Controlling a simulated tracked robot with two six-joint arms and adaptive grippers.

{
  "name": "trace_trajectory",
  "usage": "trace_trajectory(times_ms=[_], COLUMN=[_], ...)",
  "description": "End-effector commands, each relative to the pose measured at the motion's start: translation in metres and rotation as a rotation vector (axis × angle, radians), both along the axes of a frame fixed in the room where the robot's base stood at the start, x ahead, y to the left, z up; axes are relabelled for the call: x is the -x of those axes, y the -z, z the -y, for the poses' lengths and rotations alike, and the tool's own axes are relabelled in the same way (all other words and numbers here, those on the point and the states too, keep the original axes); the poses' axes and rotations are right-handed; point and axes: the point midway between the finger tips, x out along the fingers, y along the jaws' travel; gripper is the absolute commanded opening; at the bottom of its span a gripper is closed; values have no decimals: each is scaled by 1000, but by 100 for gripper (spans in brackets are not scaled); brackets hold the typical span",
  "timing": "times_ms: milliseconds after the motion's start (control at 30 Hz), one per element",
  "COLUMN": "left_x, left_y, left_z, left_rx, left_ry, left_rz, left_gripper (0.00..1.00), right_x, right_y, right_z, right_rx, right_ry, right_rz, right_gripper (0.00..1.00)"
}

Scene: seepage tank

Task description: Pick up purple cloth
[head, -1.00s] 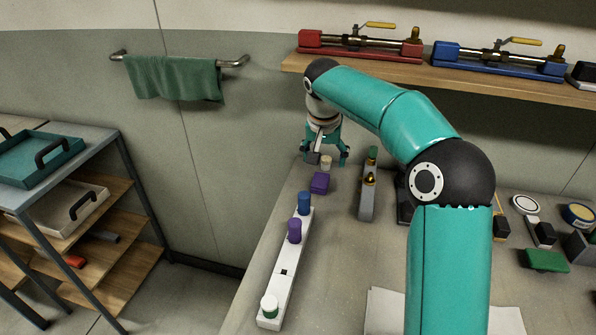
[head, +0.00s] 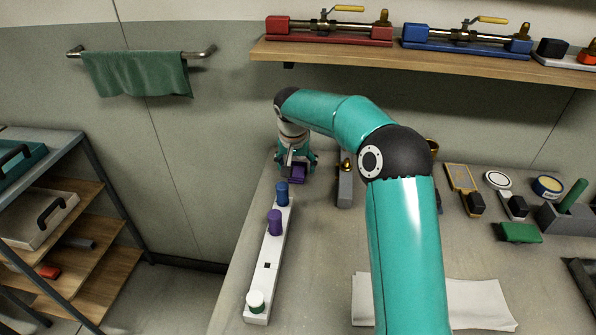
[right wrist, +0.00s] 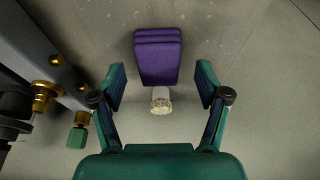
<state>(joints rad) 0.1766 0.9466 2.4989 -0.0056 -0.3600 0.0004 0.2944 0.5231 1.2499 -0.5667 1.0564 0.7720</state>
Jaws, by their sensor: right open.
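The purple cloth (head: 298,173) is a small folded block on the grey worktop, near its back left part. It also shows in the right wrist view (right wrist: 158,55), just beyond the fingertips and between their lines. My right gripper (head: 297,165) is over the cloth in the head view, and in the right wrist view (right wrist: 160,80) its teal fingers are spread apart with nothing between the tips. A small pale knobbed piece (right wrist: 161,101) is between the fingers, at the near end of the cloth. My left gripper is not in view.
A white rack (head: 268,260) with blue, purple and white-green pegs stands in front of the cloth. A grey block with brass fittings (head: 345,187) is close on the right. A shelf (head: 390,58) with red and blue valve units hangs above.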

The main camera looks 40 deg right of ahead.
Motion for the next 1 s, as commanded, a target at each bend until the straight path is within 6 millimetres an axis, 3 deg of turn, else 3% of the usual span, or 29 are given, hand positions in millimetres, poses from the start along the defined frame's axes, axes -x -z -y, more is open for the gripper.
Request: trace_trajectory(times_ms=[133,367,700,1000], left_x=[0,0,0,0], left_y=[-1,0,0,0], left_z=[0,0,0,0], left_rx=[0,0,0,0], left_ry=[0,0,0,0], left_rz=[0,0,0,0], left_gripper=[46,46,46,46], right_x=[-2,-3,-3,-3], right_y=[14,16,15,15], right_z=[3,4,3,3], right_rx=[0,-1,-1,0], right_ry=[0,0,0,0], right_rz=[0,1,1,1], right_gripper=[75,75,22,21])
